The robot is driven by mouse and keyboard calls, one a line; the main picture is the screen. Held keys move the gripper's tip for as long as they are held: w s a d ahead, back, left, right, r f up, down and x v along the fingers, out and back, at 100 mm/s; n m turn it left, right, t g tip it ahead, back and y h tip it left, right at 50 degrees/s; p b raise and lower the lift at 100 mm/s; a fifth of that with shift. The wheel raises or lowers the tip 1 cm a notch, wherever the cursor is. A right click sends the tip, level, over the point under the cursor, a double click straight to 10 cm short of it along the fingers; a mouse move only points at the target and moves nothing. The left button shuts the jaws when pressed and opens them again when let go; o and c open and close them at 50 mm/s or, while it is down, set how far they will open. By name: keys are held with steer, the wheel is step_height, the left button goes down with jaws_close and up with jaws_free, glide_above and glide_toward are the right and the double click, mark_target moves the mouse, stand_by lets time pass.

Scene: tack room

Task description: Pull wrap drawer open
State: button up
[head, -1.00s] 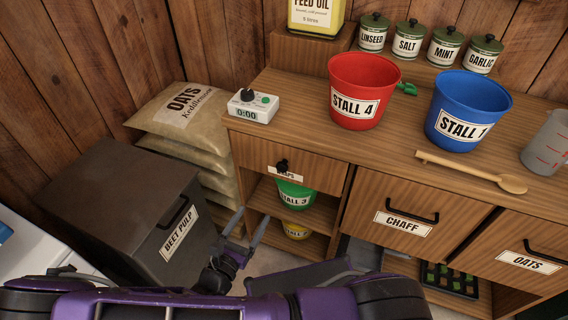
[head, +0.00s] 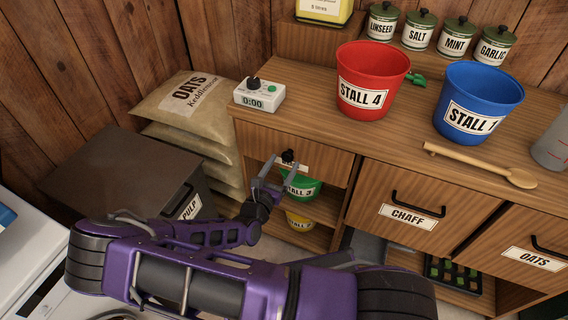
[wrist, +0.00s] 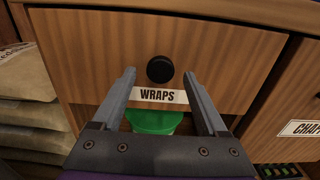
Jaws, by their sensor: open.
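The wraps drawer (head: 325,159) is a shut wooden front at the upper left of the cabinet. It fills the upper part of the wrist view (wrist: 95,45), with a white WRAPS label (wrist: 158,96) and a round black knob (wrist: 160,69) above the label. The knob also shows in the head view (head: 288,156). My gripper (head: 279,168) is open and empty in front of the drawer. In the wrist view its two fingers (wrist: 160,82) point at the drawer, left and right of the knob, with the knob a little beyond the tips. I cannot tell the exact gap.
A green bucket (head: 302,187) and a yellow bucket (head: 299,221) stand on shelves below the drawer. The chaff drawer (head: 400,217) is to the right. A grey beet pulp bin (head: 120,178) and stacked oats sacks (head: 185,110) stand left. A timer (head: 259,95) sits on the counter above.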

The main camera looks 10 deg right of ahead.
steer(key=shift+w+d, duration=0.35)
steer(key=shift+w, duration=0.1)
jaws_close()
stand_by(1.2)
